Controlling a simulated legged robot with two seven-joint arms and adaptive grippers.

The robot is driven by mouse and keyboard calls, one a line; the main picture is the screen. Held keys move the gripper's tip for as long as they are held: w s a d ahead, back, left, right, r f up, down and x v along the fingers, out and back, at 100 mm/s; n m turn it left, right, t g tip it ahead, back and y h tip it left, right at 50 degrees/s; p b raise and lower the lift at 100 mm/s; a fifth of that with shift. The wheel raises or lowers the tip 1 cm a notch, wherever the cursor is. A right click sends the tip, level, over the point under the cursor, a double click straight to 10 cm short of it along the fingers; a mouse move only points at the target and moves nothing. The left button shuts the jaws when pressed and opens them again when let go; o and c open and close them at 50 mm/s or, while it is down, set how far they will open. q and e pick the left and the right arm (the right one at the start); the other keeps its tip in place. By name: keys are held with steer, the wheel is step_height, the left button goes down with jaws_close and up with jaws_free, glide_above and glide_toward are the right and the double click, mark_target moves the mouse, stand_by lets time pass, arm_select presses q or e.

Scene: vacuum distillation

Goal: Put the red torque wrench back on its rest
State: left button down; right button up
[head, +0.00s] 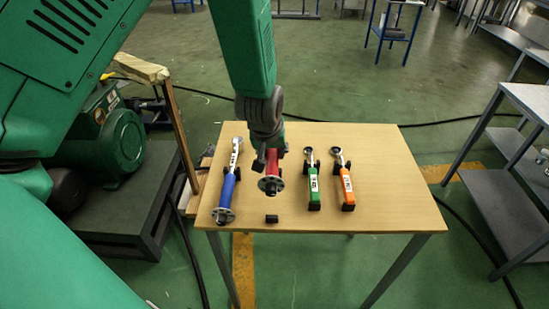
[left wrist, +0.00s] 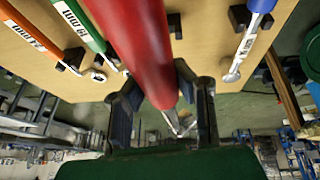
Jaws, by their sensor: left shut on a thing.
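The red torque wrench (head: 271,173) is in my left gripper (head: 266,152), between the blue and green wrenches in the head view. In the left wrist view its red handle (left wrist: 138,40) runs between the two dark fingers (left wrist: 165,95), which are shut on it. The wrench appears held above the table, its handle end facing the front. A small black rest block (head: 271,218) stands bare on the table in front of that end. Any rear rest block is hidden behind the gripper. My right gripper is not in view.
The wooden table (head: 380,222) also holds a blue wrench (head: 229,187) on the left, and a green wrench (head: 313,186) and an orange wrench (head: 347,186) on the right, lying on black rests. A green motor (head: 105,140) stands left of the table. The table's right side is clear.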

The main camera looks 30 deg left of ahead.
arm_select(q)
steer(key=shift+w+a, duration=0.1)
steer(key=shift+a, duration=0.15)
steer(key=shift+f+b, duration=0.3)
steer(key=shift+b, duration=0.25)
steer(key=t+h+b, duration=0.1)
steer(key=h+b, duration=0.1)
steer(key=b, duration=0.2)
steer(key=d+f+n+t+h+b, duration=0.1)
steer(key=t+h+b, duration=0.1)
steer(key=b, duration=0.2)
steer(key=s+t+h+b, duration=0.1)
steer(key=h+b, duration=0.2)
steer(key=b, duration=0.2)
steer(key=shift+d+f+n+t, duration=0.25)
steer(key=shift+n+t, duration=0.15)
steer(key=shift+r+b, duration=0.35)
steer(key=shift+b, duration=0.1)
steer(key=shift+a+r+t+h, duration=0.1)
steer(key=shift+r+t+h, duration=0.05)
steer(key=shift+t+h, duration=0.15)
